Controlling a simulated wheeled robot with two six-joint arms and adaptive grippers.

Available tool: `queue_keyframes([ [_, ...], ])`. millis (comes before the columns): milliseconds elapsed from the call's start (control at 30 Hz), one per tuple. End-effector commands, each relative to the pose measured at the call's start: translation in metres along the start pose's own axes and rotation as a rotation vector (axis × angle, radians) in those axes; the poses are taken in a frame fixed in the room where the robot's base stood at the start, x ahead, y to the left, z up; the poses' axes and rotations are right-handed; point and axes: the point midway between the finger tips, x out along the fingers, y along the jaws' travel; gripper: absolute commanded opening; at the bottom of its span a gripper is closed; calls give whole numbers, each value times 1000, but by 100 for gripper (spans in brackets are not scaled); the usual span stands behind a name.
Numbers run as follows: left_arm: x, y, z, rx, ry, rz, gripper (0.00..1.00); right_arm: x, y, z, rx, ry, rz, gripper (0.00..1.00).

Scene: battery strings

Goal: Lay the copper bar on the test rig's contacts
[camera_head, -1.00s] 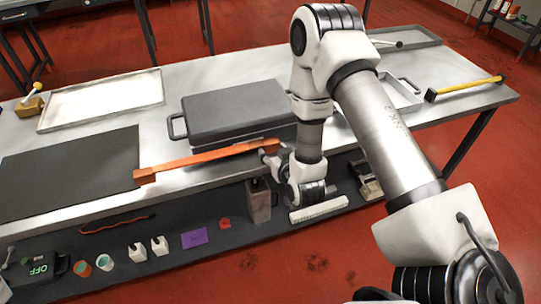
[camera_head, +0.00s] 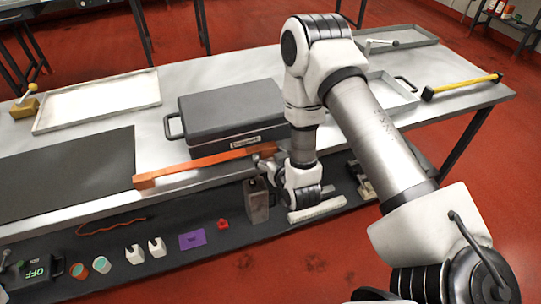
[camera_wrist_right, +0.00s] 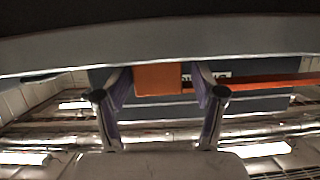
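The long orange copper bar (camera_head: 200,163) lies along the front of the grey case (camera_head: 230,112), its left end by the dark mat's right edge. My right gripper (camera_head: 268,158) is at the bar's right end. In the right wrist view the fingers (camera_wrist_right: 160,90) stand on both sides of the bar's orange end block (camera_wrist_right: 158,78), and the bar stretches right behind one finger. I cannot tell whether the bar's left end touches the table. No test rig is clearly identifiable; two small white pieces (camera_head: 145,250) stand on the lower shelf. My left gripper is not in view.
A dark mat (camera_head: 70,172) covers the table's left front. Trays (camera_head: 97,100) stand at the back, and a yellow-handled tool (camera_head: 465,87) lies at the right. The lower shelf holds a purple card (camera_head: 191,240), a red piece (camera_head: 223,224) and a tall can (camera_head: 258,205).

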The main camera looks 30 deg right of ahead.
Motion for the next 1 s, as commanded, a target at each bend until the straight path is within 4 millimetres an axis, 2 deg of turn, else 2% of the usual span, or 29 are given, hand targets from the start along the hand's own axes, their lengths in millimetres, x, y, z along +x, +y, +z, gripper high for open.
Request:
queue_keyframes([
  [33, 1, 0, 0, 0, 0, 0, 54, -2, 2, 8, 2, -21, 4, 77],
  [367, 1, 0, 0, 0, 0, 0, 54, -3, 2, 10, 3, -26, 6, 77],
  [567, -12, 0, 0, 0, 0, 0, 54, -11, 2, -6, 3, -25, 6, 77],
  [600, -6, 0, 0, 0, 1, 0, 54, -18, 2, -1, 3, -26, 5, 77],
  [767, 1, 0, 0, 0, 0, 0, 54, -61, 1, -2, 2, -22, 4, 77],
  [800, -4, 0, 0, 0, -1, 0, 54, -74, 1, -6, 1, -22, 4, 77],
  [833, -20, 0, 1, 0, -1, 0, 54, -86, 0, -13, -1, -24, 4, 77],
  [900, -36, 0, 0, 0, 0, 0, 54, -106, 0, -15, -1, -23, 4, 77],
  [1000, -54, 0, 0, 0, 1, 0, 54, -117, 0, -16, -1, -18, 6, 77],
])
